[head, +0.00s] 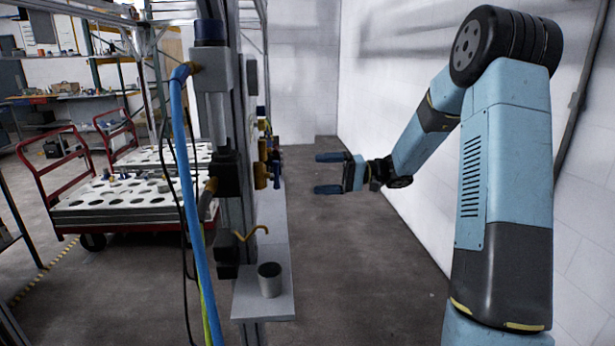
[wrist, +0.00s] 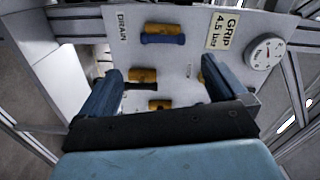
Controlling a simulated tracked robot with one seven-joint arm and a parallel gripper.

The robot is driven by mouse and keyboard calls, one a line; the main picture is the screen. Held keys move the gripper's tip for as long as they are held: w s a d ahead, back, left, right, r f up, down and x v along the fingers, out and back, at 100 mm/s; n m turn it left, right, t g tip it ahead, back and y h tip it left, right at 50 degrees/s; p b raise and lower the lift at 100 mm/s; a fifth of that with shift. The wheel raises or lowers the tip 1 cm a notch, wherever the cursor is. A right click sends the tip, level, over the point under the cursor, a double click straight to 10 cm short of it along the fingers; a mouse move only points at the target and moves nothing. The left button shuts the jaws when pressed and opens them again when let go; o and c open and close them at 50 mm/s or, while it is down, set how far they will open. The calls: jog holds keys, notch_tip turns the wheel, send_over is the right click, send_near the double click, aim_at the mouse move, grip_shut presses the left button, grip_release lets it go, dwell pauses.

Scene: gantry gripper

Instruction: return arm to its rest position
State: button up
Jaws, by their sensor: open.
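My blue arm reaches in from the right of the head view, bent at a high black joint. My gripper (head: 328,173) points left at the end of the arm, over bare floor and to the right of the gantry post. Its two blue fingers are apart with nothing between them. In the wrist view my gripper (wrist: 158,85) also shows open. Beyond it is a pale panel (wrist: 180,50) with yellow-and-dark valve handles, a DRAIN label, a GRIP 4.5 bar label and a round gauge (wrist: 264,51). The fingers appear apart from the panel; the exact gap is unclear.
A grey cup (head: 269,280) stands on a small shelf (head: 250,306) by the gantry post (head: 238,220). A yellow hook (head: 250,233) juts out above it. A blue hose (head: 190,200) runs down the post. A white wall (head: 400,70) lies behind my arm. A red-framed cart (head: 62,222) stands left.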

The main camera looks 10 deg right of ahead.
jog(key=shift+d, duration=0.75)
jog(key=s+a+r+g+h, duration=0.1)
jog(key=s+a+h, duration=0.1)
jog(key=s+h, duration=0.5)
jog(key=s+a+r+g+h, duration=0.1)
jog(key=s+a+r+h, duration=0.1)
jog(key=s, duration=0.8)
jog(key=s+d+r+m+t+h, duration=0.1)
jog(key=s+d+t+h, duration=0.2)
jog(key=s, duration=0.5)
jog(key=s+d+r+m+t+h, duration=0.1)
jog(key=s+d+r+t+h, duration=0.1)
jog(key=s+d+t+h, duration=0.2)
jog(key=s+d+h, duration=0.2)
jog(key=s+d, duration=0.1)
jog(key=s, duration=0.1)
jog(key=shift+s+r, duration=0.25)
